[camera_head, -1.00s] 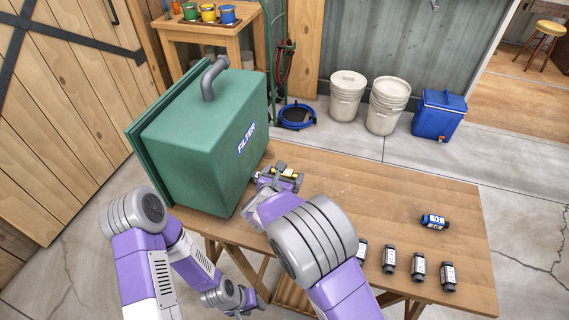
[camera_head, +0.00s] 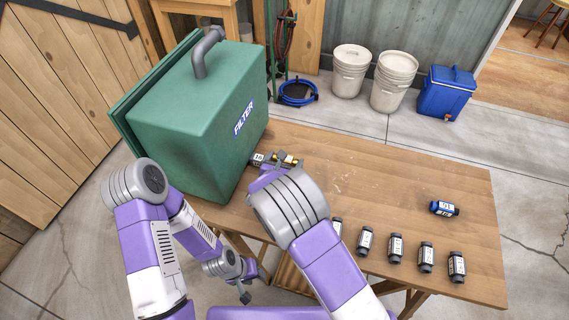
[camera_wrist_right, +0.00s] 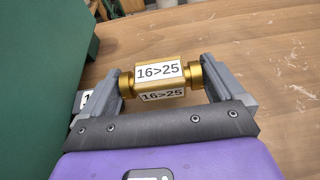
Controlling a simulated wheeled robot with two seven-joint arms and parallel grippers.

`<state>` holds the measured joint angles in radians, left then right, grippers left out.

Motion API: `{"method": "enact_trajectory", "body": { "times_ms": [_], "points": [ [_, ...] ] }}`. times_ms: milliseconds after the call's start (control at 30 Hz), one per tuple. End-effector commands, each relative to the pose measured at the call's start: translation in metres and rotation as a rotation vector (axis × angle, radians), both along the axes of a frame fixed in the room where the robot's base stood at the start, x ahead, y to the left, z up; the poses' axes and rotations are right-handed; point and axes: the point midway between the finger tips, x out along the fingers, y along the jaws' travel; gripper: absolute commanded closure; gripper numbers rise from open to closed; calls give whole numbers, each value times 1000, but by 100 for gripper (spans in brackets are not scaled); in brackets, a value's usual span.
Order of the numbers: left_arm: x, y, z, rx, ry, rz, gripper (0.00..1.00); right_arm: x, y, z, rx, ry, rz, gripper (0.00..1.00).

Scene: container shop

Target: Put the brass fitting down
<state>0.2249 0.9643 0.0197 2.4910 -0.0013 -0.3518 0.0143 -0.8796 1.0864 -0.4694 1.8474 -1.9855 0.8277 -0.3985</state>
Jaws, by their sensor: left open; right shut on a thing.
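The brass fitting (camera_wrist_right: 160,72) is gold with white labels reading 16>25. In the right wrist view it lies crosswise between the two grey fingers of my right gripper (camera_wrist_right: 163,80), which is shut on it. In the head view the fitting (camera_head: 289,160) shows small beside the green box, mostly hidden by my right gripper (camera_head: 283,164). It is over the table (camera_head: 390,185); I cannot tell whether it touches the top. My left gripper (camera_head: 248,284) is open and empty, low in front of the table.
A green box marked FILTER (camera_head: 195,130) stands close left of the right gripper. A dark fitting with a white label (camera_head: 259,158) lies by it. A blue-banded fitting (camera_head: 443,208) and several dark fittings (camera_head: 426,257) lie on the right and front. The table's middle is clear.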

Motion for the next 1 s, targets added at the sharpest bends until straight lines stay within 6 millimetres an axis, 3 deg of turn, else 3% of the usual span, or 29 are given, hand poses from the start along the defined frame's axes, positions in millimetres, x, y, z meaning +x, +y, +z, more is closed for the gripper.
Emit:
{"method": "enact_trajectory", "body": {
  "times_ms": [767,800,1000],
  "points": [
    [0,0,-15,0,0,0,57,0,0,-17,1,-1,1,38],
    [0,0,-14,0,0,0,57,0,0,-17,0,0,1,3],
    [0,0,-14,0,0,0,57,0,0,-17,0,1,1,0]
  ]
}}
